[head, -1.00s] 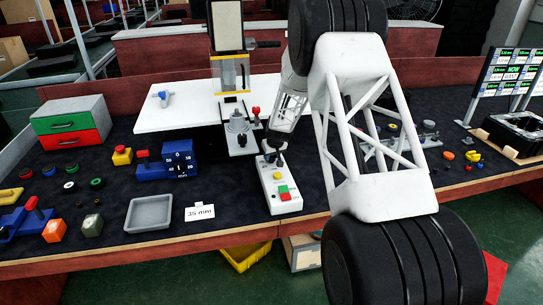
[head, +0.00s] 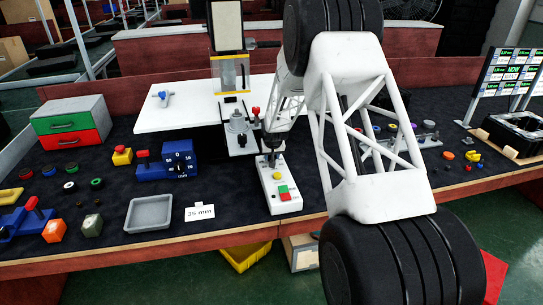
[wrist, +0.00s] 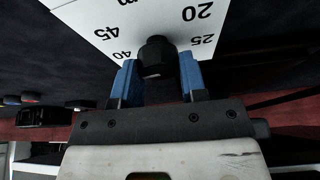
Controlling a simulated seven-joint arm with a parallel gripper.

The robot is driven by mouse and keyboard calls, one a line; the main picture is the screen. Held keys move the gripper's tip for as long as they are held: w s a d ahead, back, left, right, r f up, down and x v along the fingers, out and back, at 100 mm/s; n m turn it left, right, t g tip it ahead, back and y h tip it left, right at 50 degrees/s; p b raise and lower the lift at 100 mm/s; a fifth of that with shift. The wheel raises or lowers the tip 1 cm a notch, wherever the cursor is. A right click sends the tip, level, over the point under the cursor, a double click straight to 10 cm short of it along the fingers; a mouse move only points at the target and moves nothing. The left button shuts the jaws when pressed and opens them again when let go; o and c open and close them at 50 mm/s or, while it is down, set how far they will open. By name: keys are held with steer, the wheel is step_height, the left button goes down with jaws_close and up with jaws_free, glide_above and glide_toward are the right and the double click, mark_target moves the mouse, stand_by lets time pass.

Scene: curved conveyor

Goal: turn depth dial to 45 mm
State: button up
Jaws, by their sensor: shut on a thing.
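The depth dial is a black knob (wrist: 155,52) on a white numbered face (wrist: 100,14), upside down in the wrist view, where 20, 25, 40 and 45 can be read. My gripper (wrist: 158,76) has its blue fingers on either side of the knob, shut on it. Where the knob points cannot be told. In the head view my gripper (head: 271,146) is at the back end of a white control box (head: 276,176) with green and red buttons, and it hides the dial there.
A card (head: 200,212) reading 35 mm lies by a grey tray (head: 149,213). A blue box (head: 181,158) with its own scale stands left of the control box. A press (head: 238,122) stands just behind my gripper. Small parts lie at left and right.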

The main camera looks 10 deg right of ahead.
steer(key=o, duration=0.9)
steer(key=shift+o, duration=0.2)
steer(key=v, duration=0.7)
steer(key=shift+r, duration=0.4)
steer(key=shift+s, duration=0.15)
